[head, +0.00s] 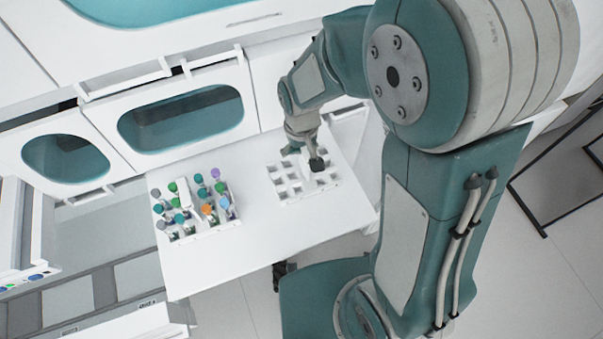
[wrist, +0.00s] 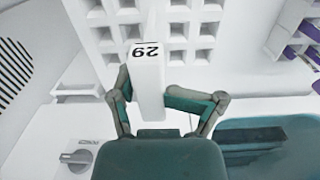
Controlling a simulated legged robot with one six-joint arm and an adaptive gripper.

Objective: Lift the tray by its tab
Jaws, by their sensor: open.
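The white tray (head: 289,194) is a grid of square pockets, all empty where I can see, lying on the white table. It fills the top of the wrist view (wrist: 205,28). Its tab (wrist: 147,75) is a white upright block with a black number on its top. My gripper (wrist: 168,97) is open, with one finger on each side of the tab.
A second rack (head: 215,228) holds several tubes with coloured caps, left of the tray. Bare table (head: 256,215) lies between them. Cabinets with teal windows (head: 181,118) stand behind the table. A grey knob (wrist: 76,160) shows at lower left in the wrist view.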

